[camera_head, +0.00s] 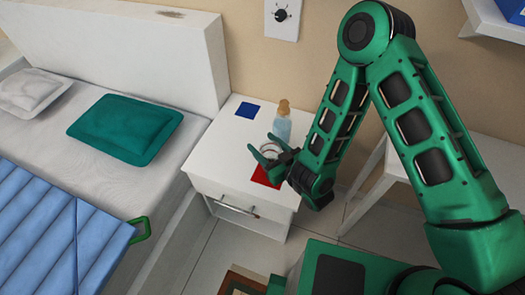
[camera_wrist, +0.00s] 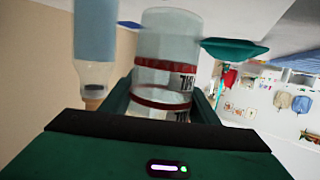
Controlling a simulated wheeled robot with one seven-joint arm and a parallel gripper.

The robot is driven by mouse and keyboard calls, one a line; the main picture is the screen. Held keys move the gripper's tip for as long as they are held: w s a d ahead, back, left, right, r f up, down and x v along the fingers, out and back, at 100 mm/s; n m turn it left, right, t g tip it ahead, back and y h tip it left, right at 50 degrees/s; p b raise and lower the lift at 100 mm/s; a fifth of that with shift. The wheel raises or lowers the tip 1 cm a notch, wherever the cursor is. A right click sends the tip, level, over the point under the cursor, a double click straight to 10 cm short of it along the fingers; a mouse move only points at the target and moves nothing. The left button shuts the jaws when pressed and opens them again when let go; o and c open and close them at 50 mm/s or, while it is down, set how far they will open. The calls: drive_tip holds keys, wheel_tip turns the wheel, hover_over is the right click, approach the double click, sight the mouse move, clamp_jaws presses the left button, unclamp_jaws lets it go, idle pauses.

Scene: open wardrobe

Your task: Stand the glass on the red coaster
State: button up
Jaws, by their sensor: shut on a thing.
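The clear glass (camera_head: 268,149), with red bands and dark print in the wrist view (camera_wrist: 165,55), is between the fingers of my gripper (camera_head: 270,155). The gripper is shut on it; its fingers also flank the glass in the wrist view (camera_wrist: 163,97). The red coaster (camera_head: 264,177) lies flat on the white nightstand near its front edge, partly covered by my gripper.
A pale blue bottle with a tan cap (camera_head: 281,128) stands close behind the glass and also shows in the wrist view (camera_wrist: 95,35). A blue square (camera_head: 248,109) lies at the back of the nightstand (camera_head: 215,150). A bed with a green pillow (camera_head: 125,128) is left.

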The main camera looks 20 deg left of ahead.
sight(265, 153)
drive_tip(key=shift+f, duration=2.05)
drive_tip(key=shift+f, duration=0.1)
drive_tip(key=o, duration=1.2)
drive_tip(key=shift+c, duration=0.2)
